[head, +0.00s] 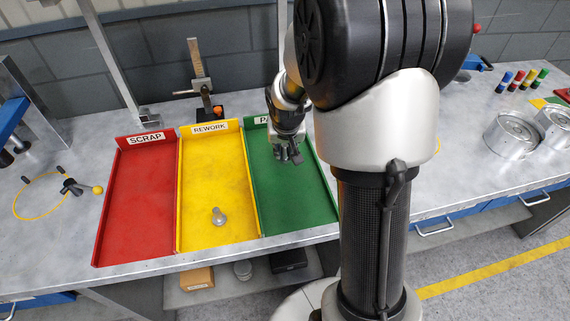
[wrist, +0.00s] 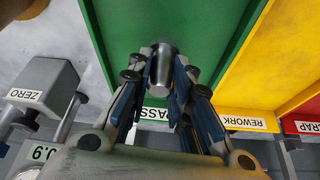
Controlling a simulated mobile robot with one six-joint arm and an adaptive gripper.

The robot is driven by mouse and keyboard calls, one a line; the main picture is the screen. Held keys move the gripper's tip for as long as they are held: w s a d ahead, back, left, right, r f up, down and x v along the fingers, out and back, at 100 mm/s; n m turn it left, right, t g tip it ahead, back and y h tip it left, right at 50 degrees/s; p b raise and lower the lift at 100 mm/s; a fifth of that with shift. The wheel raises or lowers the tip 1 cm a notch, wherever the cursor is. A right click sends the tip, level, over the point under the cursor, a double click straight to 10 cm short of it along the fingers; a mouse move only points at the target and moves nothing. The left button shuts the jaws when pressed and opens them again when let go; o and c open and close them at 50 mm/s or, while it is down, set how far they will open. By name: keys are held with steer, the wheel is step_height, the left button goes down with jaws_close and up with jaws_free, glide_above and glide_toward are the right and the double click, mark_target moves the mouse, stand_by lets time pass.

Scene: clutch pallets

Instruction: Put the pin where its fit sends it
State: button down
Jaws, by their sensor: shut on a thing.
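My gripper (head: 288,155) is over the back part of the green tray (head: 295,205), whose label is partly hidden and reads PASS in part. In the wrist view my gripper (wrist: 163,80) is shut on a grey metal pin (wrist: 162,62), with the green tray behind it. I cannot tell if the held pin touches the tray floor. The yellow REWORK tray (head: 208,165) holds another grey pin (head: 218,216), standing near its front. The red SCRAP tray (head: 138,205) is empty.
A gauge stand (head: 200,75) rises behind the trays. A yellow cable loop with a small ball-ended lever (head: 75,187) lies at left. Metal round housings (head: 510,135) and coloured cylinders (head: 520,80) stand at right. In the wrist view a block marked ZERO (wrist: 40,85) is beside the green tray.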

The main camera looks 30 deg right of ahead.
mark_target(285, 155)
steer(key=shift+f+b, duration=0.95)
steer(key=shift+f, duration=1.55)
steer(key=shift+f, duration=0.2)
steer(key=c, duration=1.4)
jaws_free()
steer(key=shift+c, duration=0.2)
steer(key=shift+r, duration=0.1)
steer(key=shift+r, duration=0.3)
steer(key=s+a+r+n+p, duration=0.1)
steer(key=s+a+r, duration=0.2)
steer(key=s+r, duration=0.3)
steer(key=s+a+r+p, duration=0.2)
steer(key=s+a+r, duration=0.1)
steer(key=r, duration=0.4)
steer(key=s+a+r+n+p, duration=0.1)
steer(key=s+a+r, duration=0.2)
steer(key=s+r, duration=0.3)
steer(key=s+a+r+n+y, duration=0.1)
steer(key=s+a+r, duration=0.1)
steer(key=s, duration=0.3)
steer(key=s+a+r+n, duration=0.1)
steer(key=s+a+n, duration=0.1)
steer(key=s, duration=0.4)
steer(key=shift+a+r+t+y, duration=0.3)
steer(key=shift+a+r+y, duration=0.1)
steer(key=shift+a, duration=0.3)
